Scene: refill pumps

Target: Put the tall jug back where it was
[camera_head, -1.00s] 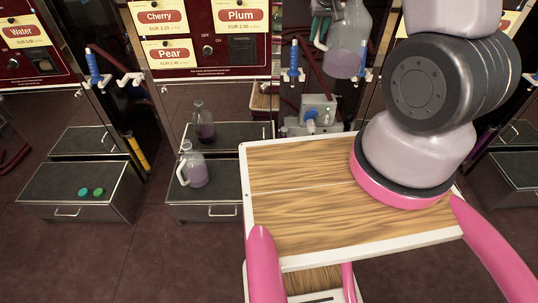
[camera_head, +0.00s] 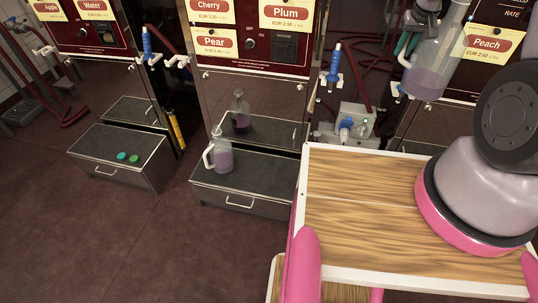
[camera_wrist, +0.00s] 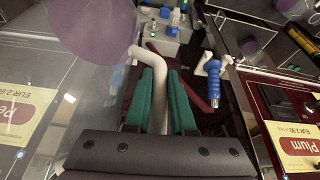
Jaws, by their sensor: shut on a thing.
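A tall clear jug (camera_head: 432,72) with purple liquid hangs in the air at the upper right of the head view. Its lower part and purple liquid (camera_wrist: 92,25) show in the wrist view, along with its white handle (camera_wrist: 175,105). My gripper (camera_wrist: 163,92) has its teal fingers shut on that handle. In the head view my gripper (camera_head: 406,44) is partly hidden by the jug. A smaller jug (camera_head: 221,157) with purple liquid and a white handle stands on the dark-topped box below the Cherry, Plum and Pear panel; its reflection shows behind it.
A dark-topped box (camera_head: 110,148) at left bears two small caps, teal and green. Blue-handled nozzles (camera_head: 334,62) hang on the dispensers. A grey device (camera_head: 350,122) stands behind my wooden-topped base. The floor at lower left is clear.

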